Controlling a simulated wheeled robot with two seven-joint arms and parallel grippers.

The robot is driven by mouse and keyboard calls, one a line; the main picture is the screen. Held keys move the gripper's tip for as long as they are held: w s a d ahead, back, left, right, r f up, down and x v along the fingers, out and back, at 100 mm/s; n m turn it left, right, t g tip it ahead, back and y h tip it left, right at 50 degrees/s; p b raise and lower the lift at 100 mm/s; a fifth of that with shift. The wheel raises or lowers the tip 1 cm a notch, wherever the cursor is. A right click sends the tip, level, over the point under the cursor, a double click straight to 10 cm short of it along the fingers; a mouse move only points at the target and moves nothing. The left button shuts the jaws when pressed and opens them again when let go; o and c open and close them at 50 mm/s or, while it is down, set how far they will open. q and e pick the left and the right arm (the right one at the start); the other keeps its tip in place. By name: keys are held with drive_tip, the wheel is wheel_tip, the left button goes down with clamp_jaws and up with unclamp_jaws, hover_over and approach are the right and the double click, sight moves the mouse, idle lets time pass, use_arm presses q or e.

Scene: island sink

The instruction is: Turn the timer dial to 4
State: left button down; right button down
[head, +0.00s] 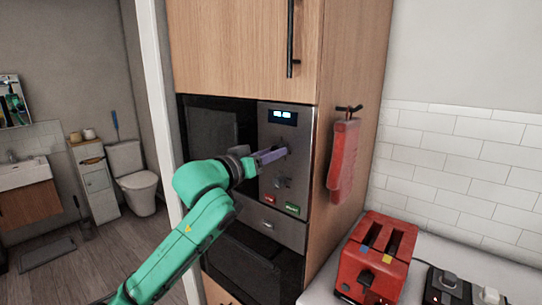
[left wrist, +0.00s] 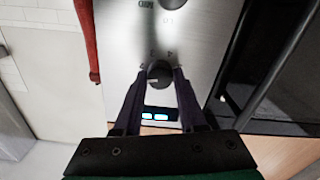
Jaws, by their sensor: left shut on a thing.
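My left gripper (head: 284,151) reaches the microwave's control panel (head: 290,135) from the left. In the left wrist view its two dark fingers are shut on the round black upper dial (left wrist: 159,74), one finger on each side. The dial has a light pointer mark, and small printed marks stand around it, too small to read surely. In the head view the fingers mostly hide this dial. The lit display (head: 283,117) is just above it; the display also shows in the left wrist view (left wrist: 155,117). My right gripper is not in view.
A lower dial (head: 281,183) and red (head: 271,199) and green (head: 292,208) buttons are below on the panel. A red oven mitt (head: 343,160) hangs on the cabinet side. A red toaster (head: 377,258) stands on the counter at right.

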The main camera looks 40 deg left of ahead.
use_arm(q)
drive_tip(key=m+b, duration=0.1)
drive_tip(key=m, duration=0.7)
drive_tip(key=m+b, duration=0.2)
drive_tip(key=m, duration=0.6)
drive_tip(key=m+b, duration=0.1)
drive_tip(key=m, duration=0.7)
drive_tip(key=shift+a+r, duration=0.1)
drive_tip(key=shift+r, duration=0.15)
drive_tip(key=shift+m, duration=0.3)
drive_tip(key=shift+c, duration=2.4)
unclamp_jaws()
drive_tip(key=shift+w+f, duration=0.1)
drive_tip(key=shift+b, duration=0.3)
